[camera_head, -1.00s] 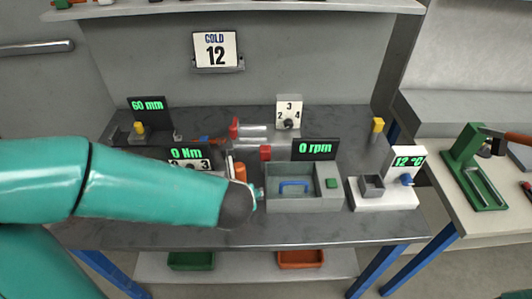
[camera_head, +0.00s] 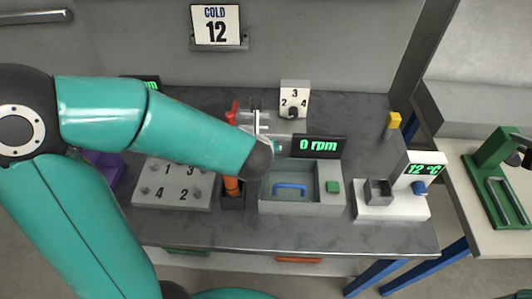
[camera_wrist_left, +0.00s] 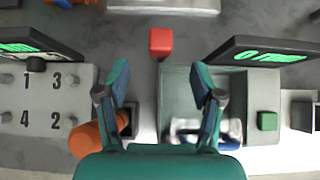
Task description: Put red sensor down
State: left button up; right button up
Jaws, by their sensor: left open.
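A small red block (camera_wrist_left: 161,42), which I take to be the red sensor, sits on the dark bench just beyond the grey box in the left wrist view. In the head view my left wrist seems to hide it. My left gripper (camera_wrist_left: 163,88) is open, with nothing between its fingers; the red block lies ahead of the fingertips, near their midline. In the head view the left gripper (camera_head: 260,122) is partly hidden by its own arm, above the middle of the bench. My right gripper is out of view.
The grey box (camera_head: 262,207) holds a blue-handled item (camera_head: 290,187). A panel numbered 1 to 4 (camera_head: 172,185) and an orange handle (camera_head: 232,187) are to its left. The rpm display (camera_head: 318,146) stands behind it. A white temperature station (camera_head: 400,207) stands at right.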

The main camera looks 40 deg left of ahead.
pick_arm(q)
jog(key=shift+x, duration=5.05)
jog(key=shift+r, duration=0.15)
jog(key=c, duration=1.3)
jog(key=shift+o, duration=0.2)
